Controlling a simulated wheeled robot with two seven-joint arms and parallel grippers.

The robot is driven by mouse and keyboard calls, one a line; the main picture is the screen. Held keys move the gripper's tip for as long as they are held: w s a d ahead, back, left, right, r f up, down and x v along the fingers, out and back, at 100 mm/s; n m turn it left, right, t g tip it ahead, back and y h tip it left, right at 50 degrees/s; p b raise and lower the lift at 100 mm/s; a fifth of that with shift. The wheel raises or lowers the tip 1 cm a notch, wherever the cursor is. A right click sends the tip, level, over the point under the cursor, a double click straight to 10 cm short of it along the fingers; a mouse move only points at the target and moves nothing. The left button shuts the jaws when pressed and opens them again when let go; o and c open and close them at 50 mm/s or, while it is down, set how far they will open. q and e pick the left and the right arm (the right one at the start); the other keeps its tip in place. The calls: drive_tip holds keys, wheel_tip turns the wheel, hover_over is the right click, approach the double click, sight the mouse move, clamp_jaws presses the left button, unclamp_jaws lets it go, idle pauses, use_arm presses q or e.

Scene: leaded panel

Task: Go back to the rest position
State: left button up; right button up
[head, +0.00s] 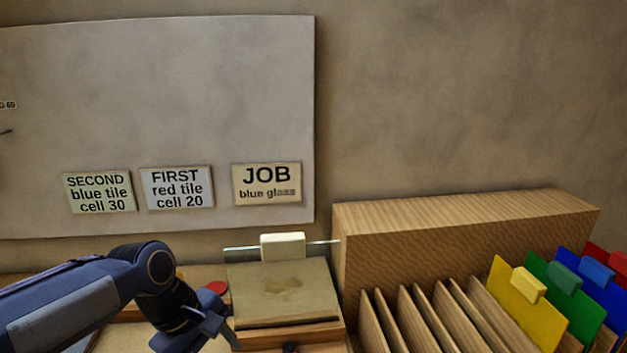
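My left arm comes in from the left edge, low in the head view. Its gripper (218,322) hangs at the bottom, just left of a wooden block with a dark olive top (285,290). The fingers are small and partly cut off by the wrist, so I cannot tell whether they are open or shut. I see nothing clearly held in them. My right gripper is not in view.
A clear sheet with a cream grip (283,246) stands behind the block. A red disc (217,287) lies beside the block. A slotted wooden rack (460,225) at right holds yellow (525,305), green, blue and red sheets. A board with cards (160,100) is behind.

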use_arm(q)
drive_tip(key=s+a+f+m+t, duration=0.2)
drive_tip(key=s+m, duration=0.2)
drive_tip(key=s, duration=0.4)
drive_tip(key=s+a+f+m+t, duration=0.2)
drive_tip(key=s+m, duration=0.3)
drive_tip(key=s, duration=0.3)
drive_tip(key=shift+a+f, duration=0.35)
drive_tip(key=shift+a, duration=0.1)
